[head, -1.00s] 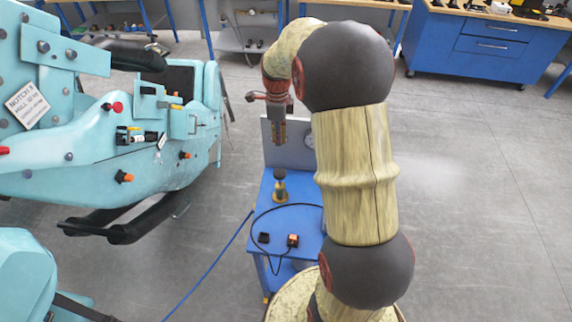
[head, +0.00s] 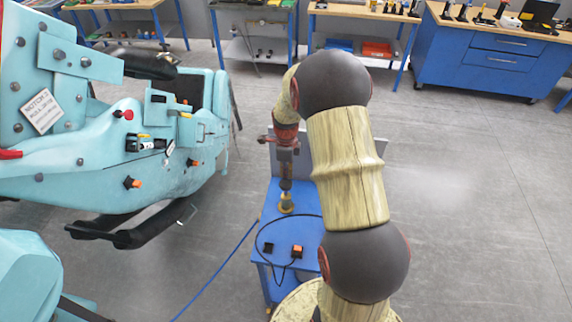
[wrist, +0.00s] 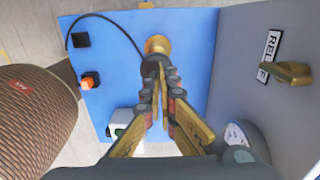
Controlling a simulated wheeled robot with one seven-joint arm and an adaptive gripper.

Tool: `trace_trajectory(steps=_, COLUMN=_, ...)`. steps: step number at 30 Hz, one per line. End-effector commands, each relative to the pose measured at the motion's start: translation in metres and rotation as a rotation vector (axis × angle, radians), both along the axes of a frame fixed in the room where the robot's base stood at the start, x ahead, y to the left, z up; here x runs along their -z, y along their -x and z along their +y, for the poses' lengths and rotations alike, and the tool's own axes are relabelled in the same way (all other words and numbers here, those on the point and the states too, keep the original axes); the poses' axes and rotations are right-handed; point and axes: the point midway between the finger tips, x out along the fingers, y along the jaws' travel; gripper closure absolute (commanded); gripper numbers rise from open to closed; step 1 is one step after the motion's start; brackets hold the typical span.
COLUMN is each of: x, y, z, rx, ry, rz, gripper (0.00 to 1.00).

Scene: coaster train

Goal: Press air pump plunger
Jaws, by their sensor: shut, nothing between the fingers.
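The air pump plunger stands on a blue cart (head: 276,232).
A grey panel (wrist: 235,40) behind the plunger carries a label and a brass lever (wrist: 292,72). An orange-buttoned box (wrist: 90,80), black block (wrist: 81,40) and cable lie on the cart. A round gauge (wrist: 237,138) is near the panel. The teal coaster car (head: 100,160) stands left.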

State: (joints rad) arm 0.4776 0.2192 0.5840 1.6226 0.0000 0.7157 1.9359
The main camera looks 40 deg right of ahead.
Motion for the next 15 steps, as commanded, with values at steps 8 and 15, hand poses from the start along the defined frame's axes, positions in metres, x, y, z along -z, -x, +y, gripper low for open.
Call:
trace_trajectory(steps=8, x=0.015, y=0.000, z=0.000, rx=0.000, ry=0.000, rz=0.000, gripper=1.00)
trace_trajectory(steps=15, x=0.016, y=0.000, z=0.000, rx=0.000, ry=0.000, rz=0.000, gripper=1.00)
